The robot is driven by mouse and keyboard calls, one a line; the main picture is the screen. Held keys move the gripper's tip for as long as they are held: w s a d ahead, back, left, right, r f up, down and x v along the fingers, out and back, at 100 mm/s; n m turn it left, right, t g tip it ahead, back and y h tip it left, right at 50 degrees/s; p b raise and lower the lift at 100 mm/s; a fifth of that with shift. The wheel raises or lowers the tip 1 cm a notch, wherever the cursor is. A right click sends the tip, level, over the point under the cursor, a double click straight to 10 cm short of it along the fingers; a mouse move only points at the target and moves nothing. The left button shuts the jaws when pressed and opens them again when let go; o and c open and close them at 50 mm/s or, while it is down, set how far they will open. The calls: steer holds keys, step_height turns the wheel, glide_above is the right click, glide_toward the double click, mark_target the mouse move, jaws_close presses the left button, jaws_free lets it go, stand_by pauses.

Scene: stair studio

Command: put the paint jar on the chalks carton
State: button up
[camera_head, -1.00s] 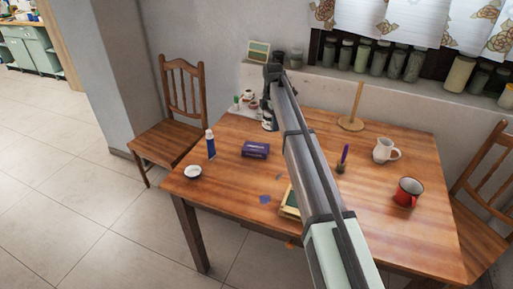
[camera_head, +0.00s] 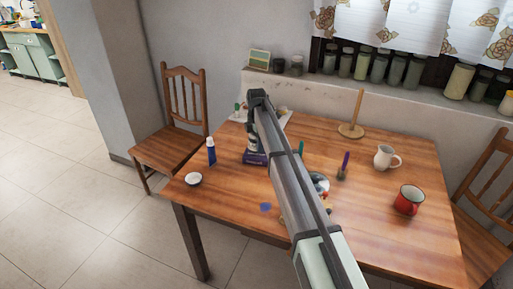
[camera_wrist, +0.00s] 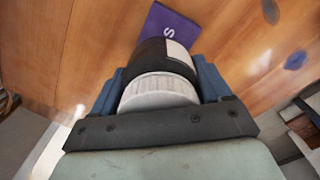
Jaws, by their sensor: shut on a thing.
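The paint jar (camera_wrist: 158,92), dark with a ribbed white lid and a white label patch, is between the blue fingers of my gripper (camera_wrist: 162,80) in the wrist view. My gripper is shut on it. The purple chalks carton (camera_wrist: 165,28) lies on the table just past the jar, partly hidden by it. In the head view the carton (camera_head: 255,159) sits directly below my gripper (camera_head: 251,135), and the jar appears over or at its back edge. I cannot tell whether jar and carton touch.
A blue-and-white bottle (camera_head: 211,152) and a small white dish (camera_head: 194,179) stand left of the carton. To the right are a candle holder (camera_head: 343,168), a wooden stand (camera_head: 351,129), a white pitcher (camera_head: 385,157) and a red mug (camera_head: 408,200). The front left tabletop is mostly clear.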

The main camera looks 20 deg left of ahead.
steer(key=shift+f, duration=1.45)
steer(key=shift+f, duration=0.1)
steer(key=o, duration=1.2)
step_height(320, 180, up, 12)
steer(key=shift+r, duration=0.1)
